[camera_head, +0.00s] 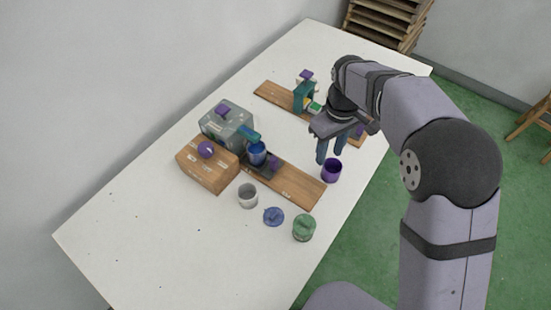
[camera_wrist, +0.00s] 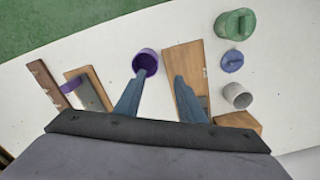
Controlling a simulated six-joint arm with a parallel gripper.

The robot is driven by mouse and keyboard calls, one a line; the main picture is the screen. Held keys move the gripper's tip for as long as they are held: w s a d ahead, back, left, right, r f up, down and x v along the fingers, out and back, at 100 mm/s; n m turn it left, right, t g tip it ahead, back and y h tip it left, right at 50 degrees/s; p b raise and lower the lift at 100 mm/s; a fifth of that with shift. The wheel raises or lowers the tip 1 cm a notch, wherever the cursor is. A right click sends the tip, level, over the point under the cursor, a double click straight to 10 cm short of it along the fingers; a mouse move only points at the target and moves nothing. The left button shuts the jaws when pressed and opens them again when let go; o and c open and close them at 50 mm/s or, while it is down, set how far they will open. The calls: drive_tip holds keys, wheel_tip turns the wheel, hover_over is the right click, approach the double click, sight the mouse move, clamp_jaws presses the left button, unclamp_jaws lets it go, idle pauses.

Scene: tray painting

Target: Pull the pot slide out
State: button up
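The pot slide (camera_head: 263,169) is a dark tray with a purple knob (camera_head: 274,161), on a wooden board (camera_head: 298,187) in front of a grey machine (camera_head: 221,128). A blue pot (camera_head: 257,154) stands on the slide under the machine's teal spout. In the wrist view the board (camera_wrist: 183,57) shows right of centre, and the slide is mostly hidden behind my gripper. My gripper (camera_head: 329,157) is open and empty, above the table to the right of the slide and apart from it. Its two blue fingers (camera_wrist: 156,97) are spread in the wrist view.
A purple cup (camera_head: 331,171) stands close to my fingers. A white cup (camera_head: 248,195), blue lid (camera_head: 273,216) and green pot (camera_head: 304,228) stand at the front. A wooden box (camera_head: 207,168) with a purple knob is at left. Another board (camera_head: 275,97) holds a teal stand behind. The left table area is clear.

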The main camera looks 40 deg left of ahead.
sight(274, 159)
drive_tip(key=s+a+n, duration=0.1)
drive_tip(key=s+a, duration=0.1)
drive_tip(key=a, duration=0.2)
drive_tip(key=s+a+f+n, duration=0.1)
drive_tip(key=s+a+n, duration=0.1)
drive_tip(key=a, duration=0.3)
drive_tip(key=s+a+f+n, duration=0.1)
drive_tip(key=s+a, duration=0.1)
drive_tip(key=a, duration=0.2)
drive_tip(key=shift+a+n, duration=0.35)
drive_tip(key=shift+n, duration=0.05)
drive_tip(key=shift+f+p, duration=1.4)
drive_tip(key=shift+f, duration=2.3)
drive_tip(key=shift+d, duration=0.1)
clamp_jaws()
